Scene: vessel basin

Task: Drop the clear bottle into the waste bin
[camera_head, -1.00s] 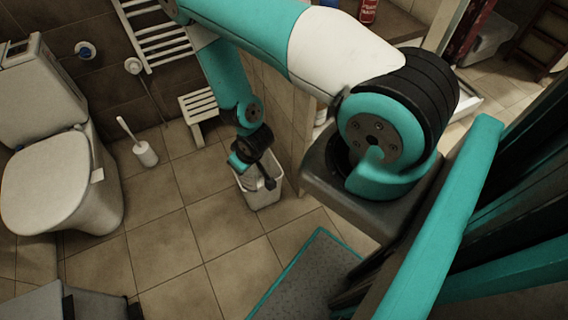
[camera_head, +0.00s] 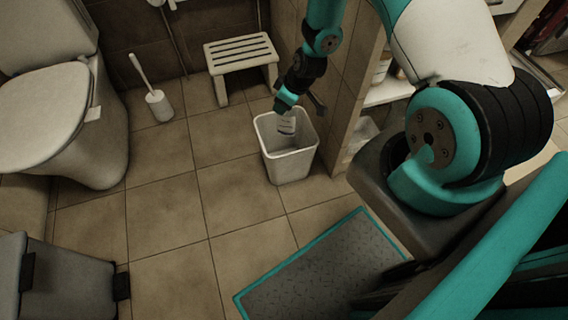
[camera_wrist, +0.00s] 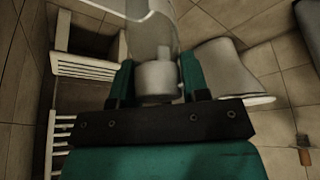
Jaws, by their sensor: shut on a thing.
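The white waste bin (camera_head: 290,165) stands on the tiled floor in the head view, its open top facing up. My gripper (camera_head: 287,106) is above the bin's opening, pointing down. It is shut on the clear bottle (camera_head: 287,123), which hangs over or just inside the opening; I cannot tell how deep. In the wrist view, the bottle (camera_wrist: 157,77) sits between the two teal fingers of my gripper (camera_wrist: 158,82), with a clear curved part beyond a greyish section.
A white slatted stool (camera_head: 240,56) stands behind the bin. A toilet brush (camera_head: 158,104) and toilet (camera_head: 50,115) are at left, a shelf unit (camera_head: 385,92) at right. A teal-edged grey mat (camera_head: 325,270) lies in front. Floor left of the bin is clear.

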